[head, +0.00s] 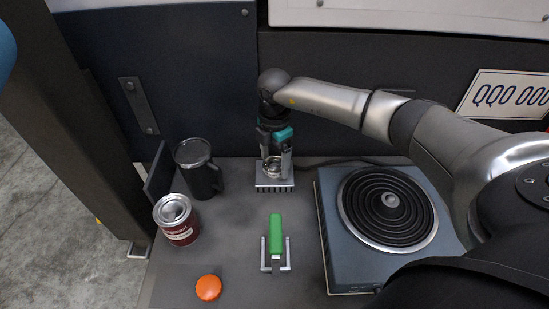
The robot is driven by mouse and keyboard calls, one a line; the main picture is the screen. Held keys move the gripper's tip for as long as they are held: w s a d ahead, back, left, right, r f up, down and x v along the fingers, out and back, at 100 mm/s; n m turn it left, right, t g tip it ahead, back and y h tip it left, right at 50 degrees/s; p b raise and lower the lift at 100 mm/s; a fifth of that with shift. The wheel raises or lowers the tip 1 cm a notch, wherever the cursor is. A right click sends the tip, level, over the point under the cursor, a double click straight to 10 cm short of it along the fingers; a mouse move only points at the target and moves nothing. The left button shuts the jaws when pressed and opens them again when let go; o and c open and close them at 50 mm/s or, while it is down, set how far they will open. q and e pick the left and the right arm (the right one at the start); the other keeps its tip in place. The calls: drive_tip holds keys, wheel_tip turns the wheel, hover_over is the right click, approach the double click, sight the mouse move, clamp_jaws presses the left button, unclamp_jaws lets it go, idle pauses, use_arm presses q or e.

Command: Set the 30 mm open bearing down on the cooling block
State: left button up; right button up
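The 30 mm open bearing (272,168) is a small metal ring between the fingertips of my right gripper. My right gripper (274,166) points down with a finger on each side of the ring and appears shut on it. The cooling block (275,187) is a light metal plate with dark fins along its front, directly below the gripper. The bearing is at or just above its top face; I cannot tell whether they touch. The fingers hide part of the ring and the back of the block. My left gripper is not in view.
A hot plate (332,271) with a dark coil stands right. A green-handled tool (275,234) rests on a metal holder in front of the block. A black mug (204,179), a red-labelled can (177,222) and an orange knob (208,288) are left. A dark wall stands behind.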

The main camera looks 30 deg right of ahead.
drive_tip(key=shift+o, duration=0.7)
drive_tip(key=shift+r, duration=0.5)
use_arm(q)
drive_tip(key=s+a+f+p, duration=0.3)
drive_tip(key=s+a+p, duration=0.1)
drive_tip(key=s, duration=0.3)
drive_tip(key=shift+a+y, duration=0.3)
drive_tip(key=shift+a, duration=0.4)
use_arm(e)
wheel_tip(320, 180, up, 11)
drive_tip(key=shift+r, duration=0.2)
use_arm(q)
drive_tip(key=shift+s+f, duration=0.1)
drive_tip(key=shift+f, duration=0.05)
